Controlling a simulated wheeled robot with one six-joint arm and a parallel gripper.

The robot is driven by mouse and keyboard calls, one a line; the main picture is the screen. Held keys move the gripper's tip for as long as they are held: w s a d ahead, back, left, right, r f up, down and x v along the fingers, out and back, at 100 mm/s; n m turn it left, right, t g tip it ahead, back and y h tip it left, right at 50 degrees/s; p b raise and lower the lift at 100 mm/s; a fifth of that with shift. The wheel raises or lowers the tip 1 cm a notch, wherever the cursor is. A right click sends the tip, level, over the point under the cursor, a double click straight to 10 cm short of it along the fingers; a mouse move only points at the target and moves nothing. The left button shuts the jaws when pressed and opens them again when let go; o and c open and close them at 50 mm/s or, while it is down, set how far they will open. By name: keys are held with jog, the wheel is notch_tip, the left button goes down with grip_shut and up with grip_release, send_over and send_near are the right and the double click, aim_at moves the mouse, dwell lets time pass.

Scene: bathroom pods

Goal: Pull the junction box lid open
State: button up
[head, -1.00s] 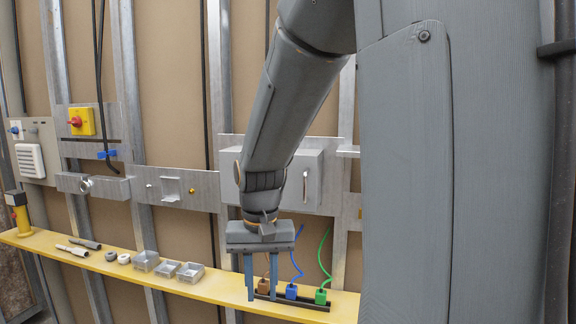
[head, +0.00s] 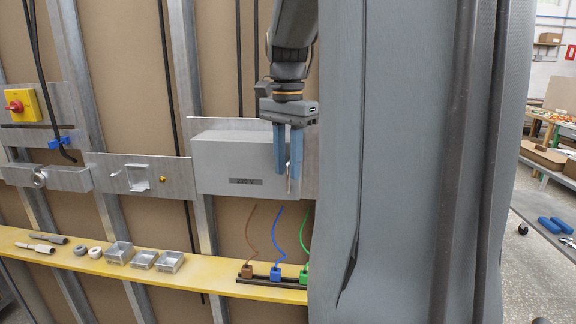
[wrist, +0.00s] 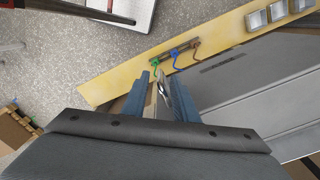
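The grey junction box (head: 232,160) is mounted on a metal plate on the wall, its lid looking closed, with a dark label slot low on its front. A slim pale handle (head: 290,180) stands at the lid's right side. My gripper (head: 285,172) points down in front of the lid's right part, its two blue fingers apart with the handle between them. In the wrist view the handle (wrist: 162,88) shows between the fingers, with gaps visible, so the grip is not closed on it. The box's grey surface (wrist: 250,85) lies to the right there.
A yellow shelf (head: 205,277) runs below the box. It carries several grey open boxes (head: 143,260), and a black rail with brown, blue (head: 275,274) and green wired connectors. My column hides the wall at right. A workbench (head: 545,170) stands far right.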

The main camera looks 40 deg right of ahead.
jog(key=shift+f, duration=0.8)
grip_shut()
